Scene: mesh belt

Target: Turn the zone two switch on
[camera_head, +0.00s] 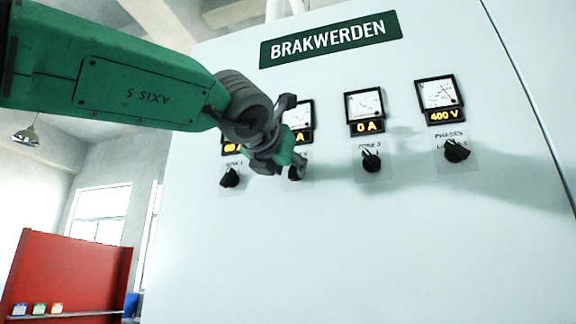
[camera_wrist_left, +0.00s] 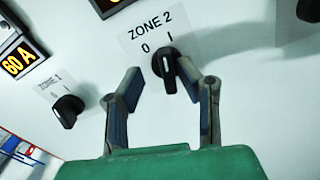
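The zone two switch is a black rotary knob (camera_wrist_left: 168,66) on a pale plate marked ZONE 2, with 0 at its left and I above it. Which mark it points to is hard to tell. In the head view the knob (camera_head: 297,173) is partly hidden by my left gripper (camera_head: 287,158). In the left wrist view my left gripper (camera_wrist_left: 172,80) is open, one finger on each side of the knob, with gaps between. The zone two meter (camera_head: 300,114) is partly covered and only an A of its reading shows. My right gripper is not in view.
The white BRAKWERDEN cabinet (camera_head: 340,240) also carries the zone one knob (camera_head: 229,178) at the left, the zone three knob (camera_head: 371,160) under a 0 A meter, and the phases knob (camera_head: 457,150) under a 400 V meter. A red panel (camera_head: 70,270) stands at lower left.

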